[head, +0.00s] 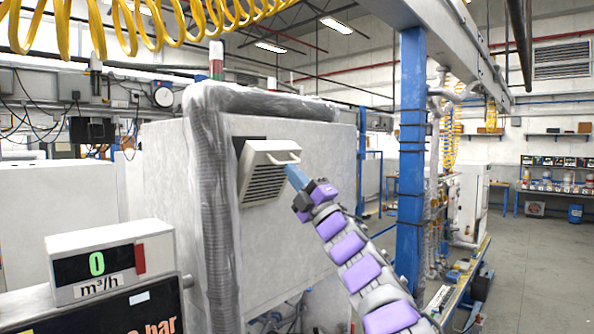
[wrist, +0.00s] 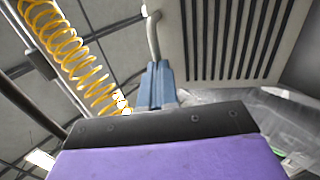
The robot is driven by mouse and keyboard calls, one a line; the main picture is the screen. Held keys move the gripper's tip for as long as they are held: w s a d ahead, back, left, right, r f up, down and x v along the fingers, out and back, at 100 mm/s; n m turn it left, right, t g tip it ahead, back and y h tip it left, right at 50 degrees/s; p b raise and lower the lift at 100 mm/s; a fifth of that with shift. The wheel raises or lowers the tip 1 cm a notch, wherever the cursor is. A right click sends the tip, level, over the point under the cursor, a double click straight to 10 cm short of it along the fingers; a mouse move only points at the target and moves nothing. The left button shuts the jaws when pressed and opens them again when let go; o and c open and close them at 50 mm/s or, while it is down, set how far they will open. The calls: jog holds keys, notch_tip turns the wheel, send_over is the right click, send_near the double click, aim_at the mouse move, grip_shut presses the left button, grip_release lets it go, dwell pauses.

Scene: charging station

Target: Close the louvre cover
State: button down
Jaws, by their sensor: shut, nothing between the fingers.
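The louvre cover (head: 262,183) is a pale slatted panel on the front of the big white cabinet. It stands tilted out from the cabinet face, with a dark opening showing behind its upper left. A light bar handle (head: 283,160) is at its upper right. My gripper (head: 291,170) is close to the handle, with its blue fingers shut and nothing between them. In the wrist view the fingers (wrist: 155,72) point up at the lower end of the handle (wrist: 153,38), and the cover's dark slats (wrist: 232,40) are to the right. I cannot tell whether the fingertips touch the handle.
The white cabinet (head: 310,230) has a grey ribbed hose (head: 212,220) down its left side. A flow meter (head: 110,268) stands at the lower left. A blue post (head: 411,150) rises right of my arm. Yellow coiled hose (head: 190,20) hangs overhead. Open floor (head: 540,260) is at the right.

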aim_at(276, 147)
jog(key=r+h+p, duration=0.1)
jog(key=r+p, duration=0.1)
jog(key=p, duration=0.1)
jog(key=w+a+r+g+p, duration=0.1)
jog(key=r+p, duration=0.1)
jog(key=p, duration=0.2)
jog(key=w+a+r+g+h+p, duration=0.1)
jog(key=r+p, duration=0.1)
jog(key=p, duration=0.2)
jog(key=shift+a+h, duration=0.1)
jog(key=shift+h, duration=0.2)
jog(key=p+x, duration=0.2)
jog(key=p, duration=0.1)
jog(key=shift+s+r, duration=0.1)
jog(key=shift+r, duration=0.05)
jog(key=p+x, duration=0.2)
jog(key=shift+a+r+p, duration=0.15)
jog(key=shift+r+p, duration=0.05)
jog(key=shift+p, duration=0.15)
jog(key=shift+r, duration=0.15)
jog(key=shift+d+r, duration=0.2)
jog(key=shift+s, duration=0.1)
